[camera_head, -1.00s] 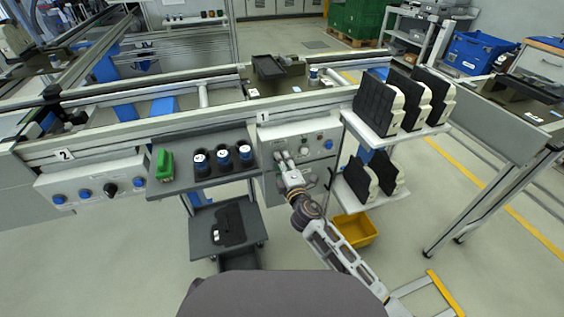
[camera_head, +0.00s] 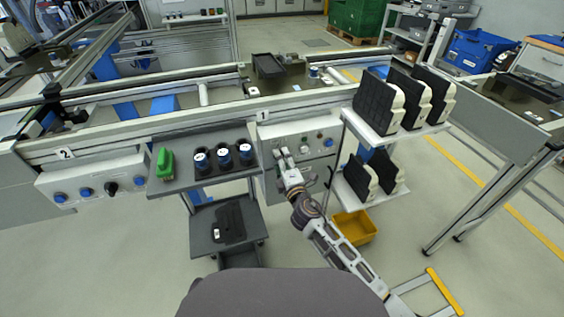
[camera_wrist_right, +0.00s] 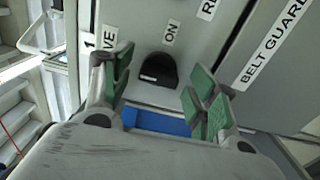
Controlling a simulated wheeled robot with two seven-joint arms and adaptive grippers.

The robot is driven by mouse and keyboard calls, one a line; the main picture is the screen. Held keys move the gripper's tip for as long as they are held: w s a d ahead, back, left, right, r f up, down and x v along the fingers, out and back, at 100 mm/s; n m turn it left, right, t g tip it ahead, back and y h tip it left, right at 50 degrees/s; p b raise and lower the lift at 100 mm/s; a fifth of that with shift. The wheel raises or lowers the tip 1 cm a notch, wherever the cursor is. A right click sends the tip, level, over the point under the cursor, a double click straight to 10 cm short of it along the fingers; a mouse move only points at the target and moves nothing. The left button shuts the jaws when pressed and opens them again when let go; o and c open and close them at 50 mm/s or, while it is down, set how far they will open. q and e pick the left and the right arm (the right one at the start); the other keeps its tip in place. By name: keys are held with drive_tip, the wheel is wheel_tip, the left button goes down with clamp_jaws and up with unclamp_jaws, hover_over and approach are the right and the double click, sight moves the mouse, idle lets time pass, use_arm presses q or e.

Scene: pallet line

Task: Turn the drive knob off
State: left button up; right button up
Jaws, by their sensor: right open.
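My right gripper (camera_head: 282,153) is in front of the grey control panel marked 1 (camera_head: 317,131). In the wrist view the gripper (camera_wrist_right: 160,97) is open, with its green-padded fingers apart. A black knob (camera_wrist_right: 158,70) on the panel shows between and just beyond the fingertips, apart from them. Labels near it read "ON" and a partly hidden word ending in "VE". A blue part (camera_wrist_right: 165,122) lies below the knob, partly hidden by the gripper body; I cannot tell what it is. In the head view the gripper covers this part of the panel. My left gripper is out of view.
A "BELT GUARD" label (camera_wrist_right: 272,45) is at the right. A shelf with black-and-white parts (camera_head: 372,125) stands close right of my arm. A grey cart (camera_head: 187,180) with several dark cups is at the left. A yellow bin (camera_head: 356,229) is on the floor.

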drive_tip(key=v, duration=0.7)
drive_tip(key=shift+s, duration=0.2)
idle(0.6)
drive_tip(key=shift+d, duration=0.1)
idle(0.5)
